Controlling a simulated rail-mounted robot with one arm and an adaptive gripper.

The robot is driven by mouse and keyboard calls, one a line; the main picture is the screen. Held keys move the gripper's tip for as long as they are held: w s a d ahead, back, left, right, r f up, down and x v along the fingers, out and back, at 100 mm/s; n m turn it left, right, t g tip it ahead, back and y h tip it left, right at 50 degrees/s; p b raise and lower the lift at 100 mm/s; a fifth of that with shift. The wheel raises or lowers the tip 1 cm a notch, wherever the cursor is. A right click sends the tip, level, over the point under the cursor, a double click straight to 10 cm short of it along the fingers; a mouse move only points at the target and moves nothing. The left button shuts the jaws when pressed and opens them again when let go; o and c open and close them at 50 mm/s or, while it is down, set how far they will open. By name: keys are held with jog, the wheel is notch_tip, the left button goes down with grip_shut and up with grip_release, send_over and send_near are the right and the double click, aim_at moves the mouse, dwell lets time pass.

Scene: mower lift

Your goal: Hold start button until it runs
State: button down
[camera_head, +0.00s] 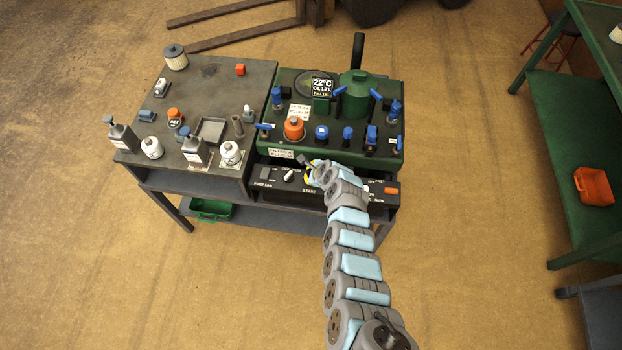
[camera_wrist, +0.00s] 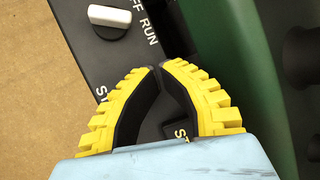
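The black control panel (camera_head: 280,189) runs along the front of the green machine (camera_head: 360,154). A START label shows on it in the head view, in front of my gripper (camera_head: 308,174). In the wrist view, the yellow ribbed fingertips of my gripper (camera_wrist: 160,68) meet over the panel, with nothing visible between them. Parts of white lettering show beside and between the fingers. The start button itself cannot be made out; my gripper and arm cover that area. I cannot tell whether the fingertips touch it. A white knob (camera_wrist: 110,15) by the OFF and RUN marks lies beyond the fingertips.
The grey bench (camera_head: 205,75) at left holds bottles and jars. A green shelf unit (camera_head: 560,130) stands at right. Open floor lies in front.

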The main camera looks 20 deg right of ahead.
jog(key=shift+f+b, duration=0.3)
jog(key=shift+f, duration=0.15)
dwell(0.5)
jog(key=shift+r, duration=0.1)
dwell(0.4)
jog(key=shift+r+p, duration=0.85)
jog(key=shift+p, duration=0.1)
jog(key=shift+r+p, duration=2.4)
jog(key=shift+r, duration=0.05)
notch_tip(320, 180, up, 20)
jog(key=p, duration=1.4)
